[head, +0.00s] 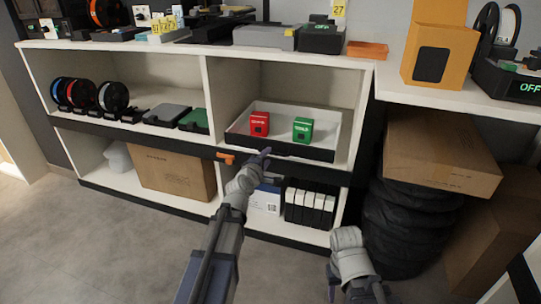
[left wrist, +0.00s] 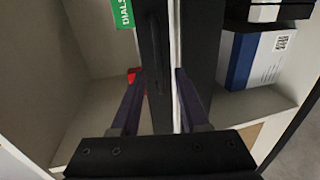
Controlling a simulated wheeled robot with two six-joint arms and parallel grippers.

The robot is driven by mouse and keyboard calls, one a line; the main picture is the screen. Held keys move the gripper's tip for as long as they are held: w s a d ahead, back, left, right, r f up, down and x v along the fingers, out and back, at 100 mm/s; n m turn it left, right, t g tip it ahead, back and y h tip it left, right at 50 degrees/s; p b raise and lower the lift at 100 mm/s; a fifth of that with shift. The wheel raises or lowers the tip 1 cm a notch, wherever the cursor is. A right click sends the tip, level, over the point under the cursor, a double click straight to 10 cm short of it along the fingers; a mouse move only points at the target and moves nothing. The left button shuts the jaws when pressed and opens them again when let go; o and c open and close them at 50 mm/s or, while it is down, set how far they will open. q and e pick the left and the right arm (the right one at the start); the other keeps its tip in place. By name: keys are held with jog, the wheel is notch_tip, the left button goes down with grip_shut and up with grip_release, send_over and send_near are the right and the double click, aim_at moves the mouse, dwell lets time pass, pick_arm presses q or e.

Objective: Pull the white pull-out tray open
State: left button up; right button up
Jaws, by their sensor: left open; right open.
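In the head view the white pull-out tray (head: 238,131) sits in the upper right shelf bay, with a dark front. A red box (head: 259,123) and a green box (head: 302,130) stand in it. My left gripper (head: 264,156) is at the tray's dark front, open. In the left wrist view the dark front panel (left wrist: 156,50), with a slim handle on it, runs between the two fingers of my left gripper (left wrist: 158,102). I cannot tell whether they touch it. Part of my right arm shows at the lower right of the head view; its fingers do not.
An orange piece (head: 226,158) sits on the shelf edge left of my left gripper. Black stacked tyres (head: 405,225) and a brown carton (head: 440,150) stand to the right. The floor at left is clear.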

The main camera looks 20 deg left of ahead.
aim_at(271, 153)
pick_arm(q)
jog(key=x, duration=0.4)
jog(key=shift+w+f+b, duration=0.1)
jog(key=shift+w+b, duration=0.3)
grip_shut()
jog(key=shift+s, duration=0.1)
dwell(0.9)
